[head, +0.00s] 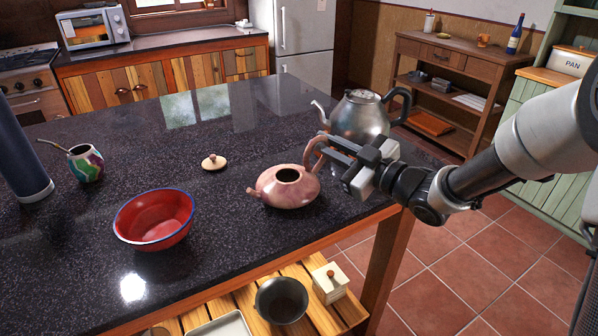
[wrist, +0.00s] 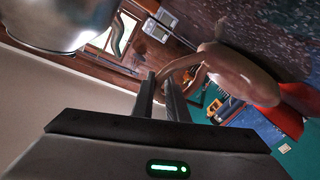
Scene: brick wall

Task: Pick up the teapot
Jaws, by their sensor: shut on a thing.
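The pinkish clay teapot (head: 287,188) is at the right part of the dark counter, its opening uncovered and its spout to the left. I cannot tell whether its base touches the counter. My gripper (head: 325,148) reaches in from the right and is shut on the teapot's looped handle. In the wrist view, the fingers of my gripper (wrist: 168,95) close on the handle, with the teapot body (wrist: 245,72) to the right. A small wooden-coloured lid (head: 213,162) lies on the counter to the teapot's left.
A metal kettle (head: 360,117) stands close behind my gripper. A red bowl (head: 154,220) is left of the teapot, with a colourful mate cup (head: 86,163) and a dark blue cylinder (head: 20,155) farther left. The counter (head: 110,270) is clear in front.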

